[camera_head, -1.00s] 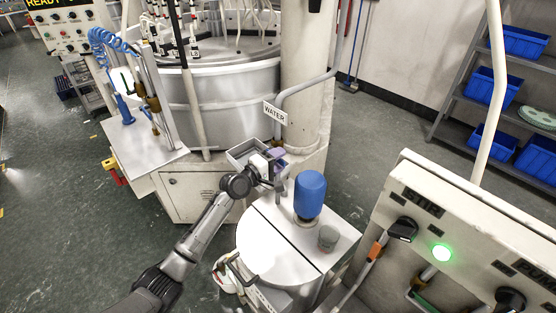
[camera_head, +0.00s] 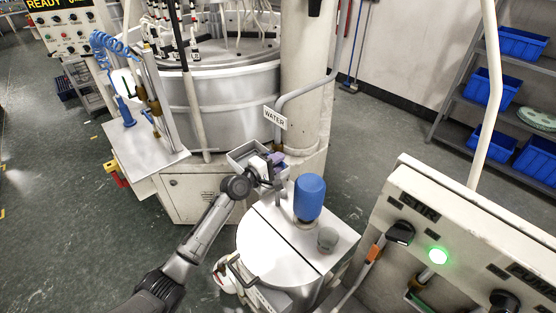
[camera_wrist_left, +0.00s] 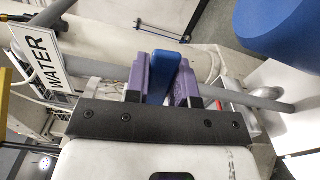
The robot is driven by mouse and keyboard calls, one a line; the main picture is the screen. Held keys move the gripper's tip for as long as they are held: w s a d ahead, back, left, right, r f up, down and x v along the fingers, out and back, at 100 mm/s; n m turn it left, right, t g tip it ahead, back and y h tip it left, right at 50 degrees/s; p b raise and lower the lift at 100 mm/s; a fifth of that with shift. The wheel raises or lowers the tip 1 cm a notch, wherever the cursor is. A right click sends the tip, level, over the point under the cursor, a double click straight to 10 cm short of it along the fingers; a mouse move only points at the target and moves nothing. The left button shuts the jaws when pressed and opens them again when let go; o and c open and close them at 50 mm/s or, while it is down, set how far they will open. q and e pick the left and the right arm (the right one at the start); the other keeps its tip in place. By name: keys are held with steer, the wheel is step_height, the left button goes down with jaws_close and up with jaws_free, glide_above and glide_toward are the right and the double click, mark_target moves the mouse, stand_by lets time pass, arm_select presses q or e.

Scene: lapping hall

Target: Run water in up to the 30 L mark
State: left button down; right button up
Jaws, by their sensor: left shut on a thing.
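The WATER sign (camera_head: 275,117) hangs on a grey pipe (camera_head: 306,91) that comes down beside the pale column. My left gripper (camera_head: 277,160) is at the lower end of this pipe, beside the tank. In the left wrist view its purple fingers (camera_wrist_left: 161,78) are shut on a blue handle (camera_wrist_left: 161,72), and the WATER sign (camera_wrist_left: 40,57) is at the left. The tank (camera_head: 265,250) has a pale lid and a blue motor (camera_head: 309,197) on top. No water level and no 30 L mark can be made out. My right gripper is out of view.
A control panel (camera_head: 470,240) with a STIR knob (camera_head: 400,232) and a lit green lamp (camera_head: 437,256) stands at the right. A large round machine (camera_head: 235,105) is behind the tank. A shelf with blue bins (camera_head: 522,43) is at the far right. Open floor lies at the left.

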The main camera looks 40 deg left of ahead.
arm_select(q)
steer(key=shift+r+n+p, duration=0.65)
steer(key=shift+n+p, duration=0.1)
steer(key=shift+n, duration=0.15)
steer(key=shift+a+n, duration=0.15)
steer(key=shift+n, duration=0.25)
steer(key=shift+f, duration=0.1)
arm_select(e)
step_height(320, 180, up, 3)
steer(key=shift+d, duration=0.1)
arm_select(q)
steer(key=c, duration=1)
jaws_free()
steer(key=shift+o, duration=0.2)
steer(key=shift+s, duration=0.1)
steer(key=s+a, duration=0.2)
steer(key=s, duration=1.1)
steer(key=shift+s, duration=0.25)
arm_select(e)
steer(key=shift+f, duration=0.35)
